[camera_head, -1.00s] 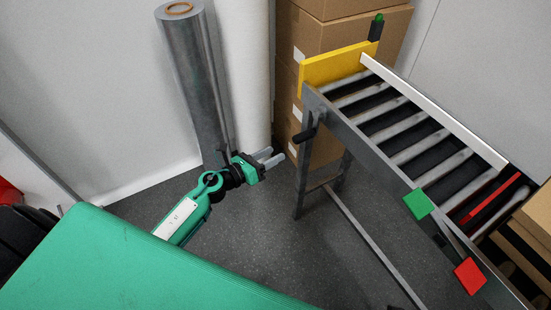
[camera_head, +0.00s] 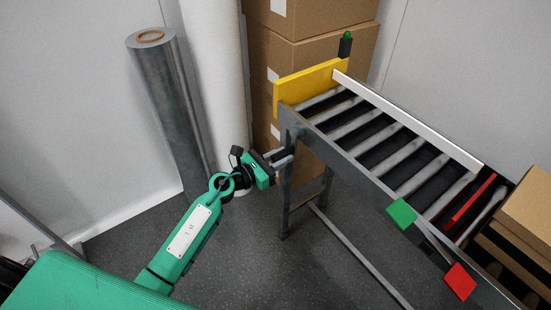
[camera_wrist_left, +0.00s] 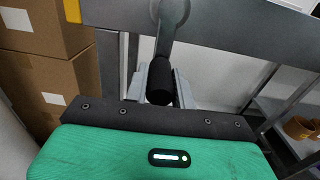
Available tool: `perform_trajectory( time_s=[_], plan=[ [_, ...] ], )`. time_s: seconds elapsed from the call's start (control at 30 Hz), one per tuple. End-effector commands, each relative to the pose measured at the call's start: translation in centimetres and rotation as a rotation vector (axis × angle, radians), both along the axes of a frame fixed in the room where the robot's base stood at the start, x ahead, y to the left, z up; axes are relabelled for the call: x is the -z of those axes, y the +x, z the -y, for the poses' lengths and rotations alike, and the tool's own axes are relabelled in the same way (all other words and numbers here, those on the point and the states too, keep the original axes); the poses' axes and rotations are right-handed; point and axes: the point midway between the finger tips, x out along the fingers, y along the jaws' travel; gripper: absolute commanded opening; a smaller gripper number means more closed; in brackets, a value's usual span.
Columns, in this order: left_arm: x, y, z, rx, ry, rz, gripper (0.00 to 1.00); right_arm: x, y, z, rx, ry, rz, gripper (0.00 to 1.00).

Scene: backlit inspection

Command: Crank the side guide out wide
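The crank's black handle (camera_wrist_left: 160,82) hangs from a grey crank arm (camera_wrist_left: 170,22) on the conveyor's side in the left wrist view. My left gripper (camera_wrist_left: 160,84) is open, with one pale finger on each side of the handle; I cannot tell whether either touches it. In the head view my left gripper (camera_head: 287,155) is at the conveyor's near left end and the crank handle is hidden there. The white side guide (camera_head: 408,120) runs along the far side of the rollers. My right gripper is not in view.
A yellow plate (camera_head: 308,84) closes the conveyor's left end. Green (camera_head: 401,213) and red (camera_head: 460,282) squares sit on the near rail. Stacked cartons (camera_head: 325,50) stand behind; a grey roll (camera_head: 168,110) stands left. Dark floor (camera_head: 250,255) is clear.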

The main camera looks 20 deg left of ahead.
Motion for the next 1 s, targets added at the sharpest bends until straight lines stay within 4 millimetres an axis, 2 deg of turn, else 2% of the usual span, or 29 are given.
perform_trajectory(
  time_s=[0.47, 0.8, 1.0],
  plan=[
    [-0.2, 0.0, -0.1, -0.002, -0.002, 0.002, 0.09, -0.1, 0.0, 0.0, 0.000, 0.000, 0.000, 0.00],
    [-1.4, -1.8, 2.2, -0.001, -0.004, 0.003, 0.09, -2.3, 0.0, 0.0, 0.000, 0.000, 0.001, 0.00],
    [-1.2, -1.9, 2.4, -0.003, -0.004, 0.006, 0.09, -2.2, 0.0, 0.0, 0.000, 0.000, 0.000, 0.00]
  ],
)
